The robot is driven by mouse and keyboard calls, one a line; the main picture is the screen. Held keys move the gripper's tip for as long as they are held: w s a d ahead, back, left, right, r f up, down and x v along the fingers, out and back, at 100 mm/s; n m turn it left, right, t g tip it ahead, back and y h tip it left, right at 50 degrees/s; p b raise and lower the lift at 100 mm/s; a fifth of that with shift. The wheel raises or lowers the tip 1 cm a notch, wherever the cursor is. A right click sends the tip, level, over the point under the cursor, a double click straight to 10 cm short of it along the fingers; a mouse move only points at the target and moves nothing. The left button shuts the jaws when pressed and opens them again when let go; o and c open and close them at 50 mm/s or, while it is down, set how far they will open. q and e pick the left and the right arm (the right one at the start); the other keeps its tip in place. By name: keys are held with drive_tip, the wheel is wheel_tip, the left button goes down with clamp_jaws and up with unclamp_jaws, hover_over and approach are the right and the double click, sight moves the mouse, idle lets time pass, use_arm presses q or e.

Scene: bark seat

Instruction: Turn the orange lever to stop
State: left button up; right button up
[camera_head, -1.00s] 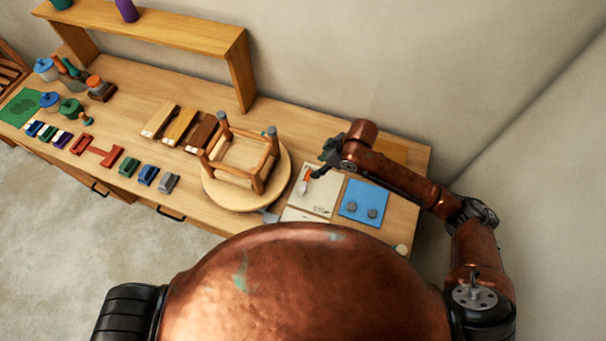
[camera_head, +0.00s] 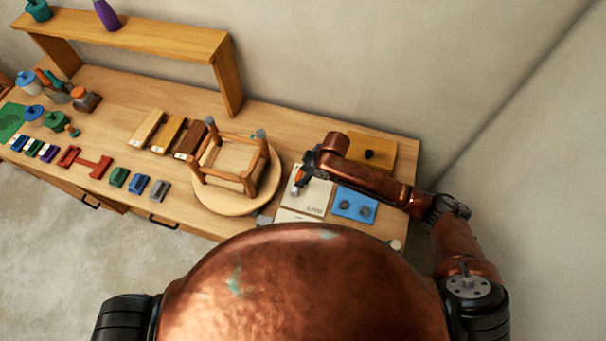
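The orange lever (camera_head: 298,177) is a small part on the pale panel (camera_head: 317,197), near that panel's upper left. The panel has small dark lettering near its lower right, too small to read surely. My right gripper (camera_head: 304,171) is over the upper left of this panel, right at the lever, and covers part of it. I cannot tell whether its fingers touch the lever or how far they are apart. My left gripper is out of view.
A blue panel (camera_head: 354,204) with two grey knobs lies right of the pale panel. A yellow-orange board (camera_head: 381,153) with a black knob is behind my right arm.

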clamp_jaws()
idle(0.3)
drive_tip(key=shift+d, duration=0.1)
